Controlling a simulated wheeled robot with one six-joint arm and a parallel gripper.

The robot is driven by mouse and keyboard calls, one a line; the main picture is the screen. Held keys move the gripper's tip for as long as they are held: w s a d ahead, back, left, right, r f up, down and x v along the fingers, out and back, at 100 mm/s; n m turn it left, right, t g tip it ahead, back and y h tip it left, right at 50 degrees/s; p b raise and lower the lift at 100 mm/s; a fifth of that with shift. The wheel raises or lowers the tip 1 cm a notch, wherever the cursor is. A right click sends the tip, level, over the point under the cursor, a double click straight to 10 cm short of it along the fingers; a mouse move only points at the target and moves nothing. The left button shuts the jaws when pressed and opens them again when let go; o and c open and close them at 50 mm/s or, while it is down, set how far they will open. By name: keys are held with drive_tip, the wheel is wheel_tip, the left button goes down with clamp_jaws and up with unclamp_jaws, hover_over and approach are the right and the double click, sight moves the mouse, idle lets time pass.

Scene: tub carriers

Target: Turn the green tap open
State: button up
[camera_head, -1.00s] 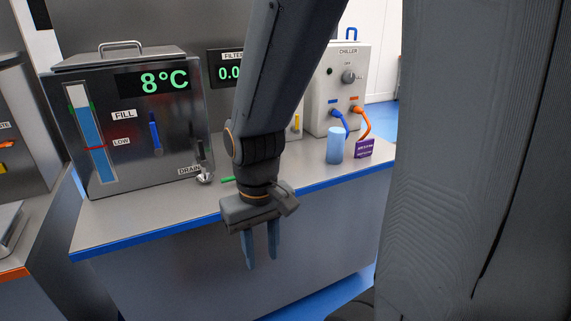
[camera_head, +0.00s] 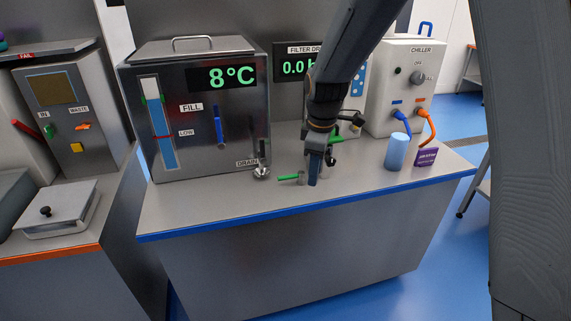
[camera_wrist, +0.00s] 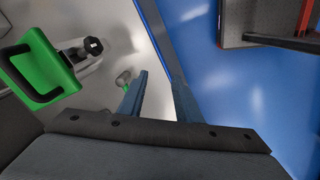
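A green lever (camera_head: 290,177) with a small metal post lies low on the grey counter, just left of my gripper (camera_head: 314,182) in the head view. In the wrist view, a small grey fitting with a green part (camera_wrist: 125,79) sits just beyond my fingertips. A larger green looped handle (camera_wrist: 40,72) on a metal body with a black knob fills the upper left there. Another green piece (camera_head: 345,117) shows behind my arm in the head view. I cannot tell for sure which is the named tap. My gripper is open and empty, its two fingers apart (camera_wrist: 158,95).
The steel tank (camera_head: 195,105) with the drain spout (camera_head: 262,172) stands left of my gripper. The chiller (camera_head: 400,85), a blue cylinder (camera_head: 396,152) and a purple sign (camera_head: 427,155) stand right. The counter's blue front edge (camera_head: 300,212) is close.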

sight(284, 177)
drive_tip(key=w+a+n+p, duration=0.2)
drive_tip(key=w+a+n, duration=0.4)
drive_tip(key=w+a, duration=0.15)
drive_tip(key=shift+n+t, duration=0.3)
drive_tip(key=shift+w+a+f+p, duration=0.15)
drive_tip(key=shift+w+f+p, duration=0.15)
drive_tip(key=shift+f, duration=0.9)
drive_tip(key=shift+w+a+f+p, duration=0.2)
drive_tip(key=shift+f+p, duration=0.15)
drive_tip(key=shift+f, duration=0.85)
drive_tip(key=shift+w+a+f+p, duration=0.15)
drive_tip(key=shift+w+f+p, duration=0.15)
drive_tip(key=shift+f, duration=0.9)
drive_tip(key=shift+s, duration=0.1)
clamp_jaws()
